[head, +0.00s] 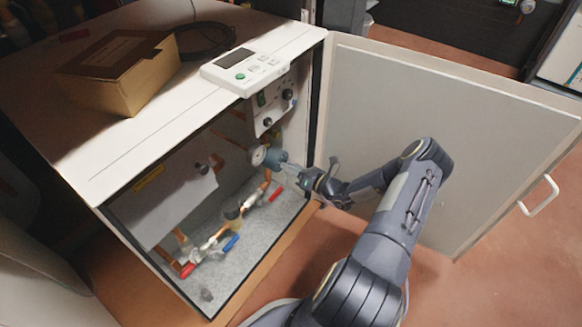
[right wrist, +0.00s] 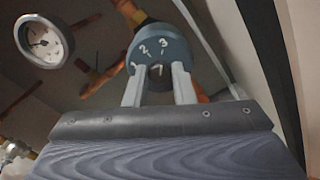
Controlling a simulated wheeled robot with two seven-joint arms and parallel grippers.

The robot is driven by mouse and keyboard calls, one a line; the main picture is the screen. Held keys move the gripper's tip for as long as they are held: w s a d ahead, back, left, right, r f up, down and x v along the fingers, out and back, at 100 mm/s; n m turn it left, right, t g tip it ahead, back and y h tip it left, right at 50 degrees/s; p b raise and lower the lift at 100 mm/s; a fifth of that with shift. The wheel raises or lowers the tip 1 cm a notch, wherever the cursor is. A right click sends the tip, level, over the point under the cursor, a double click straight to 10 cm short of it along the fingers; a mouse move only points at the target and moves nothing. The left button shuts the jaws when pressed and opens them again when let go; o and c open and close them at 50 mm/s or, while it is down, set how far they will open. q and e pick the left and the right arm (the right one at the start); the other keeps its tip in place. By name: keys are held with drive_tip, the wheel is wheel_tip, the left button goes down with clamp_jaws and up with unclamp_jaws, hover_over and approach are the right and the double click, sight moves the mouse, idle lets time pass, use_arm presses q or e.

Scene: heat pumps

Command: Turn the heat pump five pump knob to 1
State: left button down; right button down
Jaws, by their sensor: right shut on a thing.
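The grey-blue pump (head: 278,161) sits on copper pipework inside the open heat pump cabinet. In the right wrist view its round body (right wrist: 158,43) carries the white numbers 1, 2 and 3. The dark pump knob (right wrist: 160,72) sits just below the numbers with a white mark on it. The mark points up, roughly between 2 and 3; its exact setting is hard to tell. My right gripper (right wrist: 159,88) is shut on the knob, one pale finger on each side. In the head view the right gripper (head: 308,178) reaches the pump from the right. My left gripper is not in view.
The cabinet door (head: 440,130) stands open to the right, behind my right arm. A round gauge (right wrist: 44,41) is left of the pump. Red (head: 187,270) and blue (head: 231,243) valve handles sit lower in the cabinet. A cardboard box (head: 125,70) and a control panel (head: 243,70) are on top.

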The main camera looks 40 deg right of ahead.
drive_tip(key=shift+n, duration=0.3)
drive_tip(key=shift+f+n+p, duration=0.1)
drive_tip(key=shift+n+p, duration=2.8)
drive_tip(key=shift+n, duration=5.7)
drive_tip(key=c, duration=1.2)
unclamp_jaws()
